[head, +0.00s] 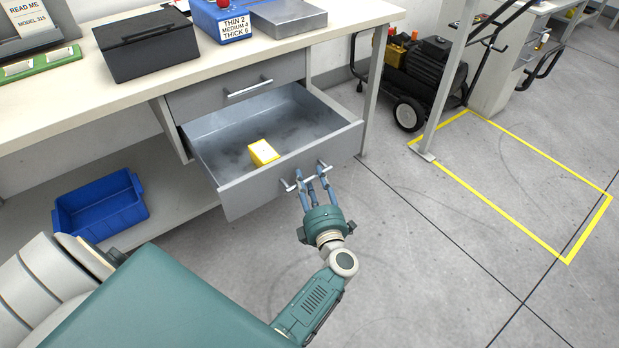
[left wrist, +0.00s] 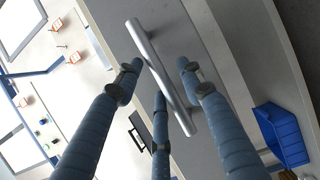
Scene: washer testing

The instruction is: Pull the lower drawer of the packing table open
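The packing table (head: 110,104) has a grey upper drawer (head: 236,92), shut, and a lower drawer (head: 250,196) that is pulled well out, with its inside showing. A small yellow box (head: 263,152) lies in the lower drawer. The bar handle (head: 290,186) is on the lower drawer's front; the left wrist view shows it as a metal bar (left wrist: 156,70). My left gripper (head: 308,180) is at this handle, its blue fingers on both sides of the bar. A gap shows between the bar and the right finger in the left wrist view. My right gripper is out of view.
A black box (head: 145,48), a blue control box (head: 218,22) and a grey metal box (head: 288,18) stand on the tabletop. A blue bin (head: 100,208) is on the shelf below. The floor right of the drawer is clear, with a yellow-marked area (head: 568,262).

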